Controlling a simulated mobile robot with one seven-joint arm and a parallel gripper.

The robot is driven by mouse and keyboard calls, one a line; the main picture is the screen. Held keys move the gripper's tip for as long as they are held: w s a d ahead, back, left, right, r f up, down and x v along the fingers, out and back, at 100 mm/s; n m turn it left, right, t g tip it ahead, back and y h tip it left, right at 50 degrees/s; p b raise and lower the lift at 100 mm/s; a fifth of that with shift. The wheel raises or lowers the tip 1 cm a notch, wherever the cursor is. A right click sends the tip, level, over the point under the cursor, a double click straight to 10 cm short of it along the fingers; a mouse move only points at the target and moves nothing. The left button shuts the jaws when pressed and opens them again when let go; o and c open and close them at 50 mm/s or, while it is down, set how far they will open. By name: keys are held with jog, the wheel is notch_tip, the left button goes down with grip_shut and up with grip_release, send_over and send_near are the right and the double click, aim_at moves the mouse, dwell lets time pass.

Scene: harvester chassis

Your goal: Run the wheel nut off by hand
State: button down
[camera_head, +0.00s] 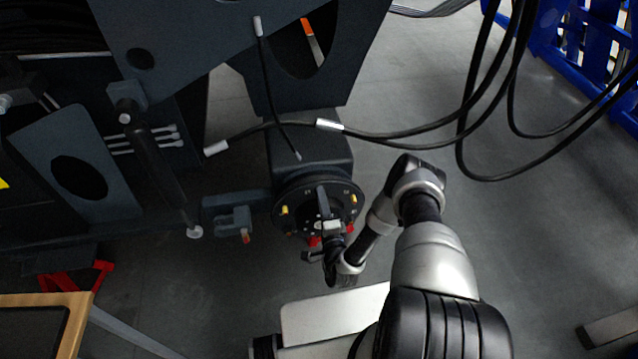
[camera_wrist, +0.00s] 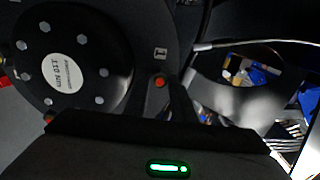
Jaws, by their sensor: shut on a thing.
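The round dark wheel hub (camera_head: 280,207) stands at the middle of the head view, with several yellow and red-tipped pieces around its rim. It also fills the upper left of the wrist view (camera_wrist: 115,52), with a ring of silver bolt heads and a round white label (camera_wrist: 68,80). My gripper (camera_head: 325,232) is at the lower front of the hub. In the wrist view my gripper (camera_wrist: 160,92) is shut at the hub's rim, around the wheel nut (camera_wrist: 159,82), whose orange-red end shows between the dark fingers. The nut's sides are mostly hidden.
Black cables (camera_head: 395,132) cross right of the hub. A dark bracket (camera_head: 232,217) with a clamp-like piece juts out left of it. A blue crate (camera_head: 590,45) stands at the upper right. A wood-edged surface (camera_head: 80,305) is at the lower left. Floor at right is mostly clear.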

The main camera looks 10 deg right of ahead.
jog(key=c, duration=1.4)
grip_release()
jog(key=shift+s, duration=0.15)
jog(key=shift+c, duration=1.2)
jog(key=shift+s, duration=0.1)
jog(key=m+b, duration=0.1)
jog(key=m, duration=0.3)
jog(key=s+m+b, duration=0.1)
jog(key=m, duration=0.3)
jog(key=s+m, duration=0.1)
jog(key=m, duration=0.2)
jog(key=shift+d+f+m+b, duration=0.25)
jog(key=shift+d+m+b, duration=0.05)
jog(key=shift+m+b, duration=0.1)
jog(key=shift+w, duration=0.15)
